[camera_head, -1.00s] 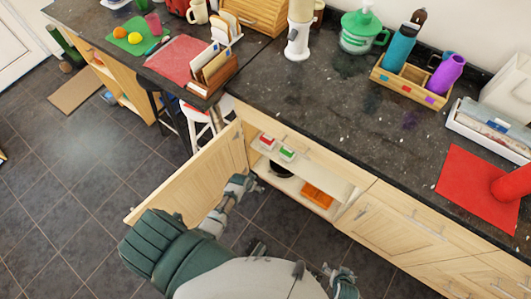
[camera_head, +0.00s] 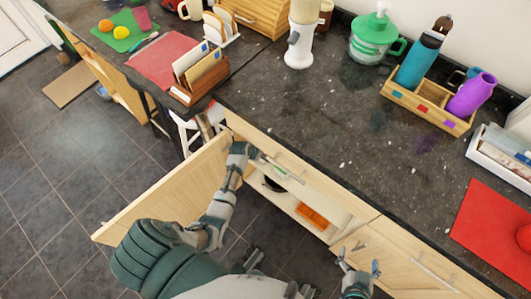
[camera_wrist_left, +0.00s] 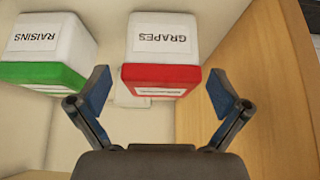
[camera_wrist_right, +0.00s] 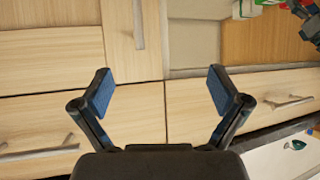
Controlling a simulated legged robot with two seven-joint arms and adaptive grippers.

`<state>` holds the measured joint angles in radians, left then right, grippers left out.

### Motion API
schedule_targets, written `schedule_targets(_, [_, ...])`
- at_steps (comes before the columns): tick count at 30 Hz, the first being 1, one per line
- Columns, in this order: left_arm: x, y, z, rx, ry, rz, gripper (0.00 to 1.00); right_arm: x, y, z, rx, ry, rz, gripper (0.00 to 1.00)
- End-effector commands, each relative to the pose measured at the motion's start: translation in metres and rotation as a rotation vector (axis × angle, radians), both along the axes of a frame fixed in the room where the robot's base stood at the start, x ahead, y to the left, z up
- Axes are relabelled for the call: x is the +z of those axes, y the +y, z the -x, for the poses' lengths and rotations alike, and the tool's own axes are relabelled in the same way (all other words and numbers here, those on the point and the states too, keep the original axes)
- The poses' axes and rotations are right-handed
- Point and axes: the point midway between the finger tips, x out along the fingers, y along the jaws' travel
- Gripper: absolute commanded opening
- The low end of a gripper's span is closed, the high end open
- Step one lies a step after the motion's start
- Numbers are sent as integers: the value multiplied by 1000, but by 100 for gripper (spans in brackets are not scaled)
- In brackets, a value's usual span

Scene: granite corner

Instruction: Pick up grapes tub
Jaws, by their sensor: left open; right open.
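The grapes tub (camera_wrist_left: 165,48) is white with a red band and an upside-down GRAPES label in the left wrist view. It stands inside the cabinet, straight ahead of my left gripper (camera_wrist_left: 161,90). That gripper is open, with one finger on each side of the tub's near red end; whether they touch cannot be told. A raisins tub (camera_wrist_left: 50,48) with a green band stands to its left. In the head view my left gripper (camera_head: 258,156) is at the cabinet opening and hides the tubs. My right gripper (camera_head: 358,266) is open and empty before the closed cabinet fronts.
The open cabinet door (camera_head: 165,190) stands left of my left arm. A wooden wall (camera_wrist_left: 258,75) is close to the gripper's right. An orange item (camera_head: 312,217) lies on the lower shelf. The counter edge runs above the opening; drawer fronts with handles (camera_wrist_right: 290,102) face my right gripper.

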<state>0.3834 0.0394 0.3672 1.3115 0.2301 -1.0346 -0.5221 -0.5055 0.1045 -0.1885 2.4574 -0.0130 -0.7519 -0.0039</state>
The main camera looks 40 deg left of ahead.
Motion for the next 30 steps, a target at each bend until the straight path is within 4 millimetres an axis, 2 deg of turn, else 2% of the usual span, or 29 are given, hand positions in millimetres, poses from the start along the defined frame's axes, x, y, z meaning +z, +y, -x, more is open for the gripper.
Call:
schedule_targets(1, [-11,0,-3,2,4,1,100,1,3,-6,1,-51,-15,98])
schedule_targets(6, [-23,-3,-12,0,4,-3,100,24,8,-22,5,-221,-64,98])
schedule_targets(12, [-24,-6,-16,0,0,-9,100,37,8,-27,7,-298,-89,98])
schedule_targets(17, [-24,-4,-17,0,0,-6,100,39,9,-27,6,-300,-86,98])
schedule_targets(18, [-24,-3,-17,0,-1,-5,98,39,10,-27,7,-299,-85,98])
schedule_targets(26, [-26,-2,-16,0,2,-2,33,38,11,-29,7,-297,-85,98])
schedule_targets(30, [-27,-3,-15,0,4,-4,32,38,11,-29,6,-297,-87,98])
